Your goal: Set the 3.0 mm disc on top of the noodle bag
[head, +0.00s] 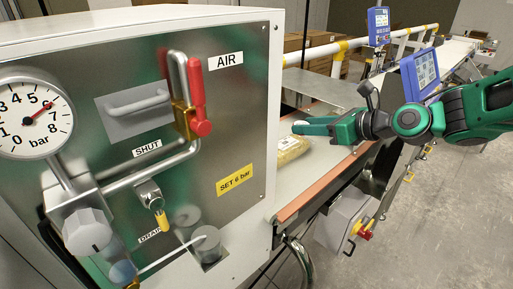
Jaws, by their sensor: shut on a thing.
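The noodle bag (292,150) is a yellowish-brown pack with a pale patch on top, lying on the belt (318,172) just right of the big cabinet. My gripper (306,127) reaches in from the right, its green fingers pointing left, just above and behind the bag in the picture. It is shut on a small, pale thing at the fingertips, which seems to be the 3.0 mm disc (300,122). Its marking is too small to read. I cannot tell whether it touches the bag; the fingers partly hide the area behind.
A cabinet with a gauge (34,112), red-handled valve (197,105) and pipes fills the left. An orange-brown edge strip (325,192) borders the belt. A blue-framed screen (420,73) stands close to my arm. A white rail and boxes (312,42) lie behind. Floor at right is clear.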

